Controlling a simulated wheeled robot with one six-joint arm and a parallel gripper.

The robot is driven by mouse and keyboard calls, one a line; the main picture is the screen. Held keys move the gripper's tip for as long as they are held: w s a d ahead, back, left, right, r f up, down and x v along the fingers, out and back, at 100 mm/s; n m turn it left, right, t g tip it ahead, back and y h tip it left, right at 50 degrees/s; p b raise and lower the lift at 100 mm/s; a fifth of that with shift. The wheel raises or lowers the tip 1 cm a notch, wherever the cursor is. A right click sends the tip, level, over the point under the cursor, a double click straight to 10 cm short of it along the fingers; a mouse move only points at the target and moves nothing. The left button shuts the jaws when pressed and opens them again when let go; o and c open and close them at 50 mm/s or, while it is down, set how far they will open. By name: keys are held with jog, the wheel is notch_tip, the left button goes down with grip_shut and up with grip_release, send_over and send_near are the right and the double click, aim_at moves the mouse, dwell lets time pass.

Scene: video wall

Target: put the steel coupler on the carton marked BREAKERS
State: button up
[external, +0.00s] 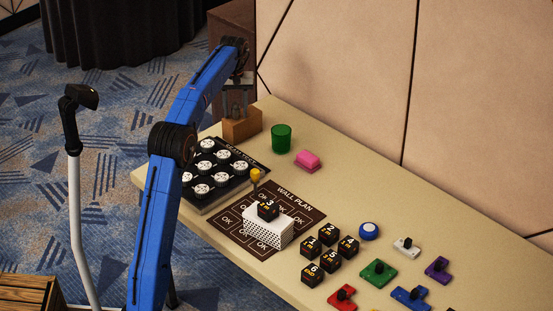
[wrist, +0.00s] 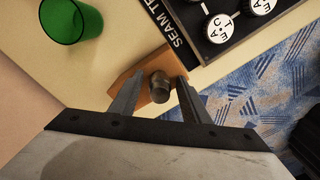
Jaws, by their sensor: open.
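The steel coupler (wrist: 159,86), a short dark grey metal cylinder, shows in the wrist view between my fingers, over the top of a brown carton (wrist: 143,73). It appears to stand on that carton. In the external view the carton (external: 243,127) sits near the table's far left end, and the coupler is too small to pick out there. No marking on the carton is readable in either view. My gripper (wrist: 160,77) is open, with one finger on each side of the coupler and visible gaps. In the external view my gripper (external: 236,108) is just above the carton.
A green cup (external: 281,138) and a pink block (external: 307,160) stand right of the carton. A black tray of white knobs (external: 185,190) lies in front. The wall plan mat (external: 225,226), a white perforated block (external: 275,229) and several black cubes (external: 331,261) are farther along.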

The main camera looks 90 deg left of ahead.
aim_at(235, 103)
notch_tip(235, 103, up, 12)
jog(key=shift+f, duration=0.1)
jog(key=shift+r, duration=0.2)
dwell(0.3)
